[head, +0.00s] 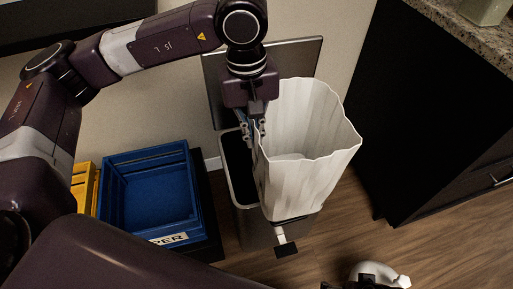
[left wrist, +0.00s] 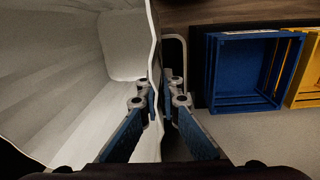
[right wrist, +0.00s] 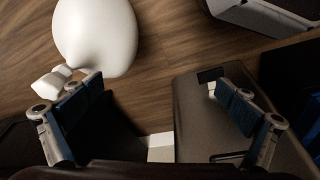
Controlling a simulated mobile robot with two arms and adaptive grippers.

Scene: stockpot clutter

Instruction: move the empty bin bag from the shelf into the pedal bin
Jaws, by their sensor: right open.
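The white bin bag (head: 308,150) stands open and upright, wide mouth up, in the head view. It overlaps the right part of the pedal bin (head: 262,236), and its lower end hides much of the bin's opening. The bin's dark lid (head: 216,90) is raised behind. My left gripper (head: 253,130) is shut on the bag's left wall; in the left wrist view the wall (left wrist: 154,60) passes between the fingertips. I cannot tell how far the bag's bottom sits inside the bin. My right gripper (right wrist: 160,82) is open and empty above the floor.
A blue crate (head: 152,190) and a yellow crate (head: 83,186) stand left of the bin. A dark cabinet (head: 430,120) with a stone counter is at right. A rounded white object (right wrist: 95,35) lies on the wooden floor (head: 345,235).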

